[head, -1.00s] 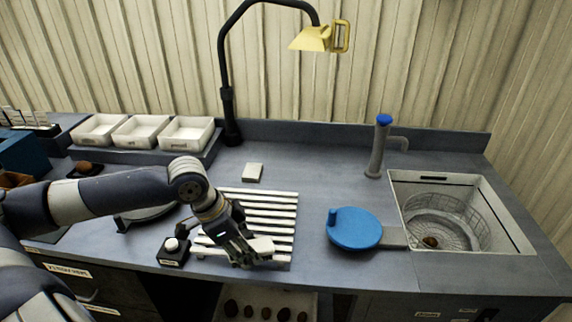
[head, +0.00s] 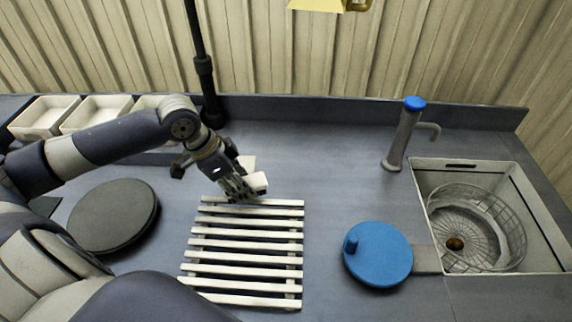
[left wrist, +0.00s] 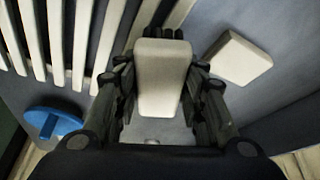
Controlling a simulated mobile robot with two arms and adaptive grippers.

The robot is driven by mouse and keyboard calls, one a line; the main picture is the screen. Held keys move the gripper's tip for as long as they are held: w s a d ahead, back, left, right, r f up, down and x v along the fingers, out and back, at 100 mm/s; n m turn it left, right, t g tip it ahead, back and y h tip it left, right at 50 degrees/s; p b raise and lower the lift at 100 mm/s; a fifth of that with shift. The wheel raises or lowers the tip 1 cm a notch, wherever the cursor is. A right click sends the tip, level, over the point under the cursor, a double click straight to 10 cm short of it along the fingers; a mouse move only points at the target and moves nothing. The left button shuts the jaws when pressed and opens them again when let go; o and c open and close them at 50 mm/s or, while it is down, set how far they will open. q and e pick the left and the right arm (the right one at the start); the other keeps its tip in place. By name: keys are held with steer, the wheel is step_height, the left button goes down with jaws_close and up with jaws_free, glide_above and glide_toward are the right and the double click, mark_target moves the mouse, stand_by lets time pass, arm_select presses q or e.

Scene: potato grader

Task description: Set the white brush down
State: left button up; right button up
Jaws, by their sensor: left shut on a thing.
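The white brush (head: 257,182) is a pale block held in my left gripper (head: 240,188), above the back edge of the white slatted rack (head: 245,244). In the left wrist view the brush (left wrist: 163,76) sits between the two dark fingers of the left gripper (left wrist: 161,72), which are shut on it. Bristles show dark at its far end. Whether it touches the rack or counter cannot be told. A separate flat white block (head: 248,161) lies on the counter just behind the gripper, and also shows in the left wrist view (left wrist: 239,58). My right gripper is not in view.
A blue disc with a knob (head: 378,255) lies right of the rack, beside the sink (head: 540,240) with its wire basket. A grey tap (head: 402,140) stands behind. A dark round plate (head: 113,216) is at left, white trays (head: 42,117) behind. Counter between rack and tap is clear.

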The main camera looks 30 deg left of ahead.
arm_select(q)
steer(key=shift+w+d+r+p, duration=0.1)
steer(key=shift+w+d+p, duration=0.15)
steer(key=shift+w, duration=0.3)
steer(key=shift+w+d+r+p, duration=0.1)
steer(key=shift+w+d, duration=0.15)
steer(key=shift+w, duration=0.3)
steer(key=p, duration=0.3)
glide_toward(291, 176)
steer(key=shift+w+d+f, duration=0.4)
steer(key=shift+d+f, duration=0.2)
steer(key=shift+f, duration=0.1)
steer(key=shift+w+d+f, duration=0.1)
steer(key=shift+w, duration=0.2)
steer(key=shift+w+f, duration=0.1)
steer(key=shift+w, duration=0.05)
step_height(291, 176, down, 3)
steer(key=shift+r+p, duration=0.1)
steer(key=shift+p, duration=0.65)
steer(key=shift+f, duration=0.3)
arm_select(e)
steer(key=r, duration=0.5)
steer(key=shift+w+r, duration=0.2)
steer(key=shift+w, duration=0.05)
arm_select(q)
steer(key=shift+f, duration=0.2)
steer(key=o, duration=1)
